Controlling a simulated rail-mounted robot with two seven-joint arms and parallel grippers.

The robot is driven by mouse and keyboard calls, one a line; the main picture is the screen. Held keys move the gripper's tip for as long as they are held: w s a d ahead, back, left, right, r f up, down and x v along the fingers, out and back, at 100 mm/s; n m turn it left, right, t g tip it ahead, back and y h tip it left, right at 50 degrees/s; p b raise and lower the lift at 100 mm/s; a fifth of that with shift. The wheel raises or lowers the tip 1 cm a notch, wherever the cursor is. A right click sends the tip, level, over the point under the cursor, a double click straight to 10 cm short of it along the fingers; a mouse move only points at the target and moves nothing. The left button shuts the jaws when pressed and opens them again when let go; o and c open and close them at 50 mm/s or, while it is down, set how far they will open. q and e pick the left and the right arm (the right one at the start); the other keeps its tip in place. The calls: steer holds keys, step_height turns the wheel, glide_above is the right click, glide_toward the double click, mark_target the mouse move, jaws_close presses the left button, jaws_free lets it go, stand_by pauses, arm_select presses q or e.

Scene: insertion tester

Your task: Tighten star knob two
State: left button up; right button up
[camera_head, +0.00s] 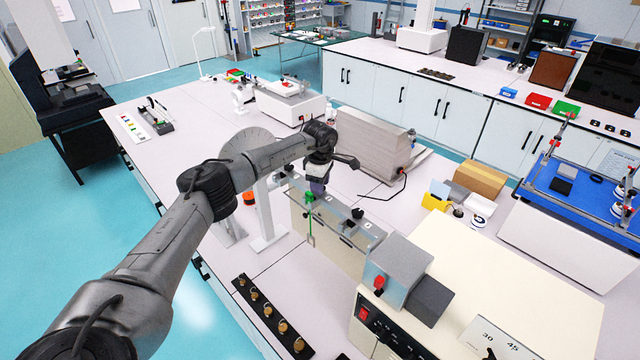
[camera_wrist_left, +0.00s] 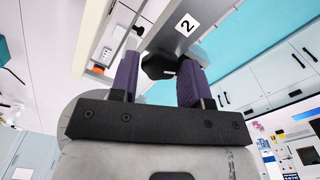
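In the head view my left gripper (camera_head: 318,188) points down at the plate on top of the fixture (camera_head: 325,235) and hides the knob. Another black knob (camera_head: 357,213) stands farther right on that plate. My right gripper is not in view.
A green-handled part (camera_head: 309,205) stands at the fixture just beside my gripper. A large beige box (camera_head: 480,270) with a grey block (camera_head: 398,268) is at the right. A black strip with brass pieces (camera_head: 262,305) lies in front. A ribbed grey block (camera_head: 370,145) stands behind.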

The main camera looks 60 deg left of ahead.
arm_select(q)
steer(key=shift+r, duration=0.55)
step_height(320, 180, up, 13)
steer(key=shift+f+b, duration=0.15)
steer(key=shift+b, duration=1.05)
steer(key=shift+n, duration=0.3)
